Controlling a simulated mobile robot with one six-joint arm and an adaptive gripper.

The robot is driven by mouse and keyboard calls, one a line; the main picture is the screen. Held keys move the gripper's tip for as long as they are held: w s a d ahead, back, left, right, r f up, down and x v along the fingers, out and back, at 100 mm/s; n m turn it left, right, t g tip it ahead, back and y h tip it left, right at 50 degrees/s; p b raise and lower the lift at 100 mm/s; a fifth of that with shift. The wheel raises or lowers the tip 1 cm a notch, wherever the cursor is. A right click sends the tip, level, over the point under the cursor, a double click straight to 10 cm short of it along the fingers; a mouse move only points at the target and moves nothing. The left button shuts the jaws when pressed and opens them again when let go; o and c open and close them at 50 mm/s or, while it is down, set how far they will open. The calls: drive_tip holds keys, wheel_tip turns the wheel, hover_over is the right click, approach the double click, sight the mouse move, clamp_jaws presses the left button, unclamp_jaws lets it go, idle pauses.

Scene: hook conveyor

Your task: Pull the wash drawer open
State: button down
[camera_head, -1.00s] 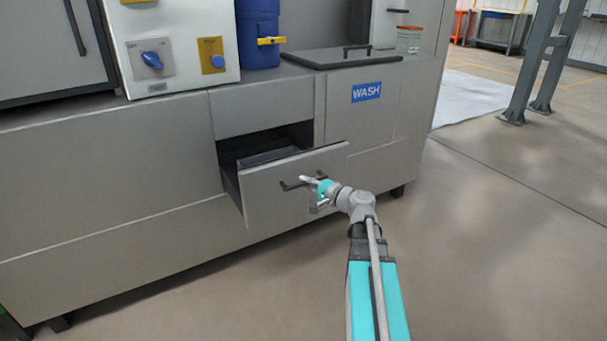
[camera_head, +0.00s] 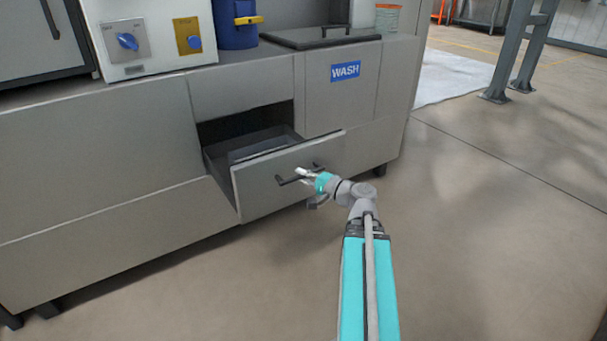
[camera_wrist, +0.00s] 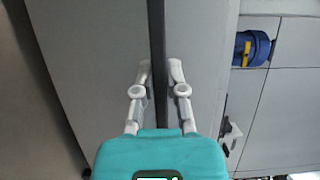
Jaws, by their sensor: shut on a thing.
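The wash drawer (camera_head: 266,190) stands pulled out of the grey cabinet, its grey front well clear of the cabinet face and its open inside showing. Its dark bar handle (camera_head: 287,181) is on the drawer front. My gripper (camera_head: 301,175) is at the handle, shut on it. In the wrist view my gripper's two fingers (camera_wrist: 160,78) lie on either side of the dark handle bar (camera_wrist: 157,40), with the drawer front (camera_wrist: 90,50) behind. The blue WASH label (camera_head: 345,71) is on the cabinet to the right, above the drawer.
A white control box (camera_head: 155,65) with blue knobs and a blue container (camera_head: 234,35) with a yellow valve stand on the cabinet top. A dark lid (camera_head: 320,37) with a handle lies beside them. Open floor (camera_head: 480,230) lies to the right; a grey post (camera_head: 513,50) stands at the back right.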

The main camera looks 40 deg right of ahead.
drive_tip(key=shift+s+a, duration=0.1)
drive_tip(key=shift+a, duration=0.05)
drive_tip(key=c, duration=0.7)
unclamp_jaws()
